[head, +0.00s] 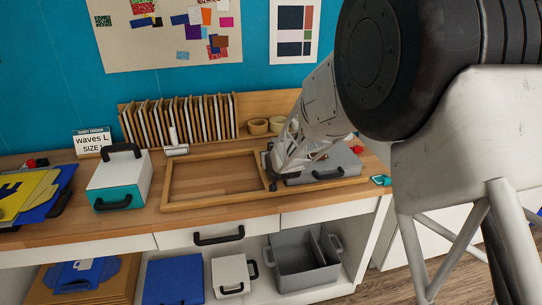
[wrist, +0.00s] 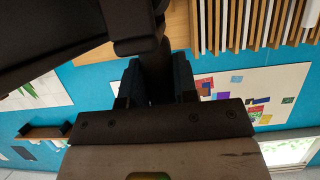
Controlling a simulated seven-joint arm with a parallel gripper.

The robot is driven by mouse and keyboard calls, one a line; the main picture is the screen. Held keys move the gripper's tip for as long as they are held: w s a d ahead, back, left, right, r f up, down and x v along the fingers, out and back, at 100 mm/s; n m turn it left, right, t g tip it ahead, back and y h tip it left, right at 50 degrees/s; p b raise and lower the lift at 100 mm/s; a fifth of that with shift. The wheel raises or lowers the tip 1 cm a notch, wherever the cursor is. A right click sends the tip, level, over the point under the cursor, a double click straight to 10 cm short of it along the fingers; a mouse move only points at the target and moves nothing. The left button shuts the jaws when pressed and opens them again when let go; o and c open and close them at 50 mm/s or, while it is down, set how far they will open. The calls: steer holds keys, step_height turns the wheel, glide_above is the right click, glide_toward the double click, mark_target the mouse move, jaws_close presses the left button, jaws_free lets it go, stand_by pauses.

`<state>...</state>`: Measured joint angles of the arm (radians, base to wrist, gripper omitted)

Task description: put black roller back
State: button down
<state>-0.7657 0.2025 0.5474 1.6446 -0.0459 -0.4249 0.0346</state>
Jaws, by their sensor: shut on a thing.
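My gripper (head: 277,165) is low over the right side of the bench, at the right side of an empty wooden frame (head: 167,190). It is shut on a black thing, which I take to be the black roller (head: 267,163); only small dark parts of it show in the head view. In the wrist view my gripper's dark fingers (wrist: 158,85) close around a black shaft-like part of the roller (wrist: 138,22). A large dark shape fills the upper left there. My gripper hides much of the roller, and I cannot tell whether it touches the frame.
A grey case (head: 335,163) with a black handle lies just right of my gripper. A white roller (head: 175,149) lies behind the frame, before the slotted wooden rack (head: 180,118). A white and teal box (head: 118,180) stands left. Small round containers (head: 258,126) stand behind.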

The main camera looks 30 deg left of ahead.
jaws_free()
stand_by(0.7)
steer(key=shift+s+d, duration=0.1)
steer(key=shift+s+d, duration=3.1)
